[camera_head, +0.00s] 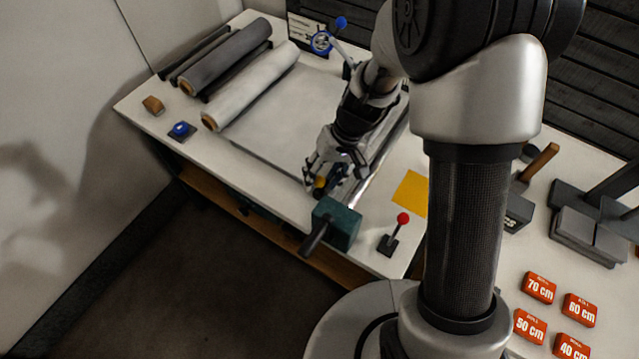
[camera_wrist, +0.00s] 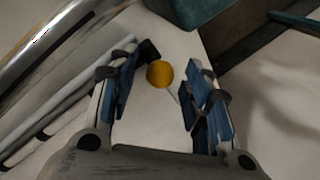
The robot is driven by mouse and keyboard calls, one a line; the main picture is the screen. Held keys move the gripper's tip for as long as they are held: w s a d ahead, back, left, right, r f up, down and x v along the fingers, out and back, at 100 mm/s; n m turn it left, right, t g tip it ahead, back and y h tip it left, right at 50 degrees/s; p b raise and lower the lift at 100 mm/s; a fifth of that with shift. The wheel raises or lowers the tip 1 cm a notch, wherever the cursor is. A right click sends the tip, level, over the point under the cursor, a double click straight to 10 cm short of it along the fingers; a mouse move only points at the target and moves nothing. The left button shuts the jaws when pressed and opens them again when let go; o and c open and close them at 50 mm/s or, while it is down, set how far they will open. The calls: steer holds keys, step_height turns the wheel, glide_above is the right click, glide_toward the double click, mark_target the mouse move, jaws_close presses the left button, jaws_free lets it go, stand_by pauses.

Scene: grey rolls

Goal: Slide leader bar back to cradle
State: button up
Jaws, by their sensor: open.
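My gripper (camera_head: 328,184) is low over the worktable, at the right end of the grey sheet. In the wrist view its blue-padded fingers (camera_wrist: 158,100) are open, with a yellow ball knob (camera_wrist: 160,74) between and just beyond them; I cannot tell whether they touch it. The knob also shows in the head view (camera_head: 320,183). A dark piece sits beside the knob; the leader bar is largely hidden by my arm and I cannot make out its full length. The grey sheet (camera_head: 285,112) runs from the light grey roll (camera_head: 250,88). I cannot identify the cradle.
A shiny metal rail (camera_wrist: 70,35) lies left of my fingers in the wrist view. A teal block with a dark handle (camera_head: 338,222) and a red-knobbed lever (camera_head: 395,235) stand near the front edge. A blue button (camera_head: 181,129) is left. Orange length tags (camera_head: 540,288) lie right.

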steer(key=shift+x, duration=1)
jaws_close()
